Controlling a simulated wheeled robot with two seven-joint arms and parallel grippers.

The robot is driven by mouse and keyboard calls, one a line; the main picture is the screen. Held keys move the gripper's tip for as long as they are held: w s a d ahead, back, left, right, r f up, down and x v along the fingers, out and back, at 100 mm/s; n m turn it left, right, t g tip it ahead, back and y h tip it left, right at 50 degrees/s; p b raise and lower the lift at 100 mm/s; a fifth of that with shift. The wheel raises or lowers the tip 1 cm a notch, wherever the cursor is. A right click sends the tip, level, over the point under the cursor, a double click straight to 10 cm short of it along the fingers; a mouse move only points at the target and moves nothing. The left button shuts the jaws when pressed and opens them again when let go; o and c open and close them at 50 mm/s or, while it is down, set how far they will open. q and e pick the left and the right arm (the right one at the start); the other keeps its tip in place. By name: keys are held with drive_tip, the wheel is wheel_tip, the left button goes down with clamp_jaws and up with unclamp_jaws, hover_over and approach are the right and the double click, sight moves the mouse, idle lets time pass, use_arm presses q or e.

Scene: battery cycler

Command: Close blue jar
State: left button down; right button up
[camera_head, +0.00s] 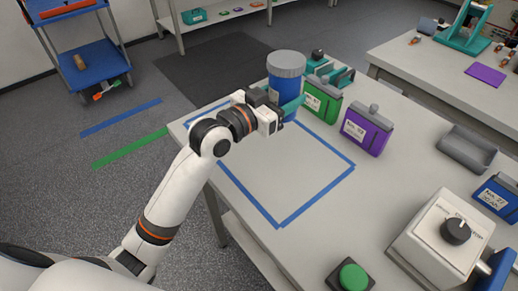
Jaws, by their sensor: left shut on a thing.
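The blue jar (287,84) stands upright at the far end of the table. A grey lid (286,63) sits on its top; I cannot tell whether it is screwed tight. My left gripper (282,109) reaches in from the left and is shut on the lower part of the blue jar. The gripper hides part of the jar's base. My right gripper is not in view.
A blue tape square (320,189) marks mostly clear tabletop. A grey tray (468,148), a box with a black knob (443,238) and a green button (353,277) lie to the right.

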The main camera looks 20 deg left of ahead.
use_arm(q)
drive_tip(key=shift+w+a, duration=0.1)
drive_tip(key=shift+a, duration=0.15)
drive_tip(key=shift+r, duration=0.1)
wheel_tip(320, 180, down, 4)
drive_tip(key=shift+f, duration=0.55)
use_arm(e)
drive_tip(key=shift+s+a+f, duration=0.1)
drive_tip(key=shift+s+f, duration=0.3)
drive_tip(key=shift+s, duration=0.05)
use_arm(q)
drive_tip(key=shift+f, duration=0.1)
drive_tip(key=shift+f+b, duration=0.5)
drive_tip(key=shift+f, duration=1.9)
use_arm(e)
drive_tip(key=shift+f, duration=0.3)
